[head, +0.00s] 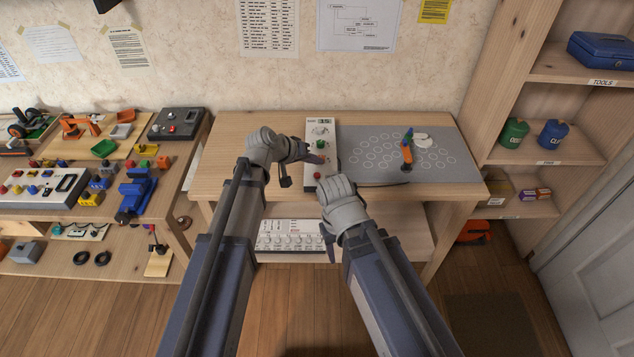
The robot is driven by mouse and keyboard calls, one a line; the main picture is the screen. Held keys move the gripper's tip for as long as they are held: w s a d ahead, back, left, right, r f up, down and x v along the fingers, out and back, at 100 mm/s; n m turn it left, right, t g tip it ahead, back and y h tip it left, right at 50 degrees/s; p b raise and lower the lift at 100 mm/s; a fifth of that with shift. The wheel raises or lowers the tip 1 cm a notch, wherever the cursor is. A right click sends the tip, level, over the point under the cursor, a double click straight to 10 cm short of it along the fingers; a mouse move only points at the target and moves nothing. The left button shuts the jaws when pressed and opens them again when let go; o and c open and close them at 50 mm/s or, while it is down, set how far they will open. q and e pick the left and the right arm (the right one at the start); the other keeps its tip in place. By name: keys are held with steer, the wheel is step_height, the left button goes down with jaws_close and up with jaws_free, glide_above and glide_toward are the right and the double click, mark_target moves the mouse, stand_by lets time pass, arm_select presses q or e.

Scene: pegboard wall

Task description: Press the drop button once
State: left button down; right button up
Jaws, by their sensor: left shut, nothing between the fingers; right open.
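A light control panel (322,128) with a small display at its top stands on the wooden table. A green button (320,144) sits at its middle and a red button (317,175) lower down. I cannot read which one is the drop button.
Right of the panel lies a grey board (375,175) with printed circles. A small coloured upright device (407,150) and white pieces (424,140) are on it. A cluttered bench (180,150) stands left, a shelf unit (510,75) right. The table's left part is clear.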

mark_target(315, 179)
arm_select(q)
steer(key=shift+f+b, duration=0.85)
steer(key=shift+f, duration=0.55)
arm_select(e)
steer(key=shift+f, duration=1.4)
arm_select(q)
steer(key=shift+f, duration=0.1)
arm_select(e)
steer(key=shift+f, duration=0.1)
arm_select(q)
steer(key=shift+f+b, duration=0.3)
steer(key=shift+b, duration=0.1)
arm_select(e)
steer(key=shift+f, duration=0.3)
arm_select(q)
steer(key=shift+f+b, duration=0.3)
steer(key=shift+b, duration=0.05)
arm_select(e)
steer(key=shift+f, duration=0.35)
arm_select(q)
steer(key=shift+r, duration=0.15)
arm_select(e)
steer(key=shift+r, duration=0.15)
arm_select(q)
steer(key=shift+r+p, duration=0.6)
steer(key=shift+p, duration=0.15)
arm_select(e)
steer(key=shift+r, duration=0.65)
arm_select(q)
steer(key=shift+r, duration=0.1)
